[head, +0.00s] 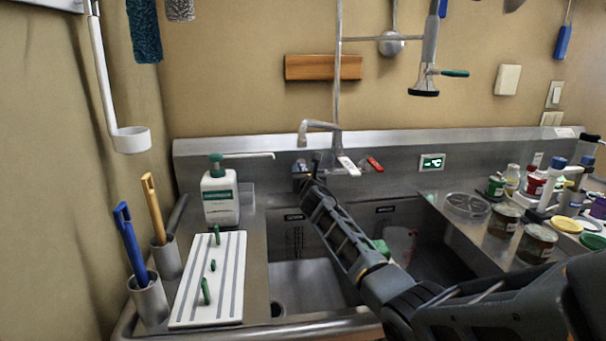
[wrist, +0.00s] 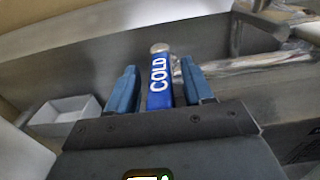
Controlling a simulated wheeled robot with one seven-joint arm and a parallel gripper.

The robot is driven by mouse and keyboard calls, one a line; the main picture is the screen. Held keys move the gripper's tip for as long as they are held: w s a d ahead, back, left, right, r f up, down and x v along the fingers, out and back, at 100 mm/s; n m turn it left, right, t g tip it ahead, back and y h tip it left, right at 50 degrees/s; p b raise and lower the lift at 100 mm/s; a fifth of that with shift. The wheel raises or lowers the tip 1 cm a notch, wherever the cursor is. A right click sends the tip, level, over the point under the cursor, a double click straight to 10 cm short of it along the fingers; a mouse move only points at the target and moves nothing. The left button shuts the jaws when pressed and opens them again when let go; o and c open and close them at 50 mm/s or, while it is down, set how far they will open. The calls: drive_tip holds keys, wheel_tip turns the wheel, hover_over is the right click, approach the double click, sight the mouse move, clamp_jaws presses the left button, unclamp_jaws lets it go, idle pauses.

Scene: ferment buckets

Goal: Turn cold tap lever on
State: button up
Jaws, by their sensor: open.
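The cold tap lever (wrist: 160,82) is blue with a pale rounded end and the word COLD along it. In the wrist view it stands between the two blue fingers of my gripper (wrist: 158,88). The fingers are open, one on each side, with a gap to the lever visible on both sides. In the head view my gripper (head: 304,173) is at the back of the sink, left of the tap (head: 321,126). The cold lever is hard to make out there behind my gripper and arm.
A white lever (head: 348,165) and a red lever (head: 375,164) sit right of the tap. A soap pump bottle (head: 220,198) stands left of my gripper. The steel sink (head: 305,285) lies below my arm. Jars (head: 503,220) stand on the right counter.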

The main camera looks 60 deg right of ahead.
drive_tip(key=shift+w+d, duration=0.4)
drive_tip(key=shift+d, duration=0.05)
drive_tip(key=shift+c, duration=0.5)
clamp_jaws()
